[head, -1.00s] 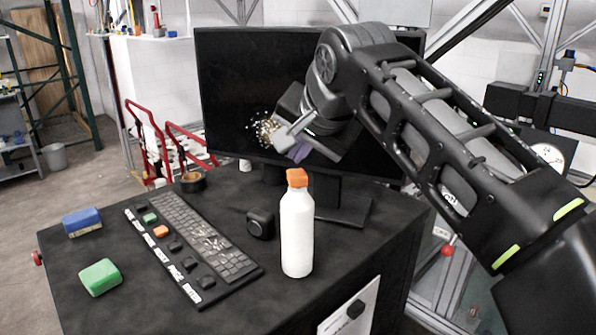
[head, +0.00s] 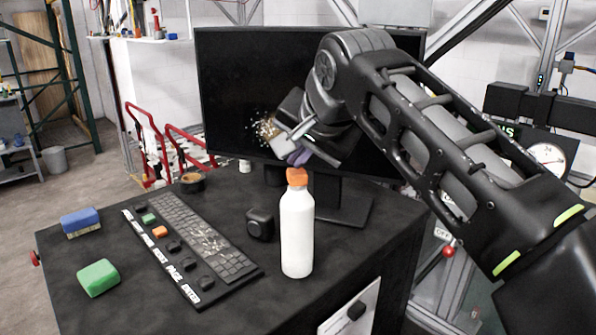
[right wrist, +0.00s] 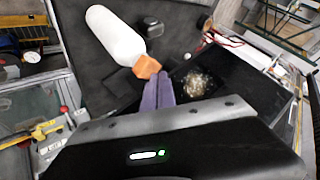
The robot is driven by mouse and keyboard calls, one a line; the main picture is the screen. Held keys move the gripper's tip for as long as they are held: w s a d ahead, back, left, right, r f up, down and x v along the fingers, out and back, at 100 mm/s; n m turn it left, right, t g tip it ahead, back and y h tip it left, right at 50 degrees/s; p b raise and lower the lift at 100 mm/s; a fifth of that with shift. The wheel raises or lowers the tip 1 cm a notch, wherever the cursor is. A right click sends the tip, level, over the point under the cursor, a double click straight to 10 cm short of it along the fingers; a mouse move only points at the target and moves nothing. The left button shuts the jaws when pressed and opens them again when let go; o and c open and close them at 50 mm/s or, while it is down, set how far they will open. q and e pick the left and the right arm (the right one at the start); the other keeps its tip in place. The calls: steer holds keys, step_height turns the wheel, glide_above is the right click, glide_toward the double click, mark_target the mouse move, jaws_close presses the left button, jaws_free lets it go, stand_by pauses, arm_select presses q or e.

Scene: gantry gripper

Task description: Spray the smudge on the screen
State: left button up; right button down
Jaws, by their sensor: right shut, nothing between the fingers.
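The white bottle (head: 297,235) with an orange top (head: 297,177) stands upright on the black table. In the right wrist view the bottle (right wrist: 117,36) and its orange top (right wrist: 147,67) lie just beyond my fingertips. The black screen (head: 235,75) stands behind it, with a speckled, pale brown smudge (head: 265,130) low on it. The smudge also shows in the right wrist view (right wrist: 198,83). My right gripper (head: 299,158), with purple fingers, is shut and empty, just above the orange top and in front of the screen. Whether it touches the top is unclear. My left gripper is out of view.
A keyboard (head: 190,235) lies left of the bottle, with a small black block (head: 260,223) between. A green block (head: 98,278) and a blue sponge (head: 80,221) lie at the left. A tape roll (head: 192,182) sits at the back edge. My right arm covers part of the screen.

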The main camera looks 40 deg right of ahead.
mark_target(299, 174)
steer(key=shift+f+b, duration=0.3)
steer(key=shift+f, duration=0.05)
steer(key=shift+r, duration=0.1)
stand_by(0.3)
steer(key=shift+r+p, duration=0.9)
step_height(299, 174, up, 2)
steer(key=shift+r+p, duration=0.15)
steer(key=shift+p, duration=0.9)
steer(key=shift+r, duration=1.8)
